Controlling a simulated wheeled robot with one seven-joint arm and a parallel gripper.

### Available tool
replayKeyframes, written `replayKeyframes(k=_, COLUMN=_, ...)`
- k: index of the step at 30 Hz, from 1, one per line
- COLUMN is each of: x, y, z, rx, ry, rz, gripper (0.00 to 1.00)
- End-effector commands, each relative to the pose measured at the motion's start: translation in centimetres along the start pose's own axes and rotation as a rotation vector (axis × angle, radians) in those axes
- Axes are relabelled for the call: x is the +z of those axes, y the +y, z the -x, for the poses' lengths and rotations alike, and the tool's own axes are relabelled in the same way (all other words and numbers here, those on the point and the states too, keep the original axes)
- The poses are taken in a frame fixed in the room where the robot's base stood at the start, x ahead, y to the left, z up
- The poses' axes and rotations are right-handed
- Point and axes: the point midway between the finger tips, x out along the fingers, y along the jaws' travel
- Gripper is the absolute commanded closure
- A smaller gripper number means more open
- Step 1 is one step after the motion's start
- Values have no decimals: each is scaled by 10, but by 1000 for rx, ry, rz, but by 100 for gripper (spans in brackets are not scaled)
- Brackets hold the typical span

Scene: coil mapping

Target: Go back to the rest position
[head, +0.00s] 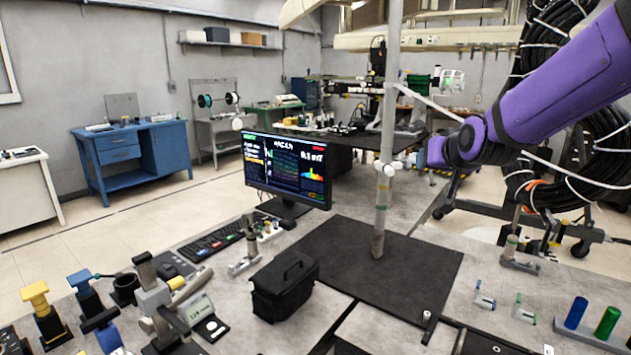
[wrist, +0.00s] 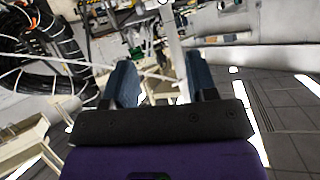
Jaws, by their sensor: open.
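My purple arm reaches in from the upper right of the head view. In the wrist view my gripper (wrist: 158,82) is open, with two blue-grey fingers apart. Nothing is held between them. The wrist view looks tilted across the room, with ceiling lights, shelving and dark cable coils around the fingers.
A monitor (head: 288,168), a black case (head: 284,286) and a black mat (head: 420,268) are on the bench. Blue and green cylinders (head: 606,322) stand at the right. Dark coils (head: 540,110) hang at the right, near my arm. A blue cabinet (head: 130,155) stands behind.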

Motion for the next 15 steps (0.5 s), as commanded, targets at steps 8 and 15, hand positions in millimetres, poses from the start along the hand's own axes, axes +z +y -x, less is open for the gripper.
replayKeyframes(k=8, x=29, y=13, z=102, rx=29, ry=-193, rz=41, gripper=48)
replayKeyframes(k=15, x=72, y=26, z=187, rx=58, ry=-367, rz=63, gripper=48)
